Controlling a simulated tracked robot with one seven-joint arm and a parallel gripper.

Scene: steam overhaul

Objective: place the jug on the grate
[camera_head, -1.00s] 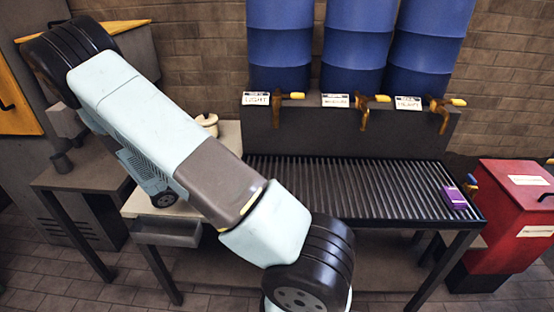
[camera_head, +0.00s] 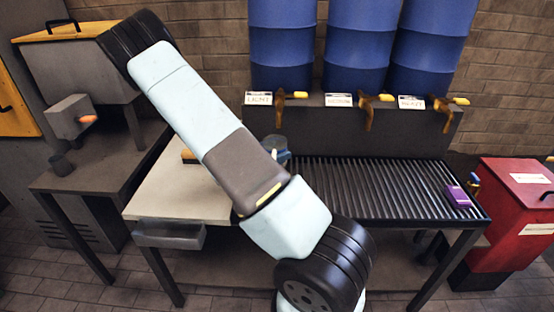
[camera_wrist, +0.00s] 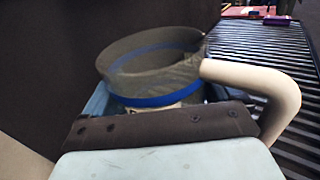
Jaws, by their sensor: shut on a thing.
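The jug (camera_wrist: 150,65) has a dark grey-brown body, a blue band and a thick cream handle. It fills the middle of the wrist view, and its lower part is hidden behind my gripper (camera_wrist: 165,122). My gripper is shut on the jug. In the head view only the dark top of the jug (camera_head: 275,143) shows past my forearm, near the left end of the grate. The black slatted grate (camera_head: 375,185) lies to the right. In the wrist view the grate (camera_wrist: 262,60) runs along the jug's right side. I cannot tell the gap between jug and grate.
A purple block (camera_head: 457,196) lies at the grate's right end. Blue barrels (camera_head: 360,45) with brown taps (camera_head: 368,108) stand behind it. A red bin (camera_head: 515,215) is at the right. A pale table (camera_head: 170,195) adjoins the left. Most of the grate is clear.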

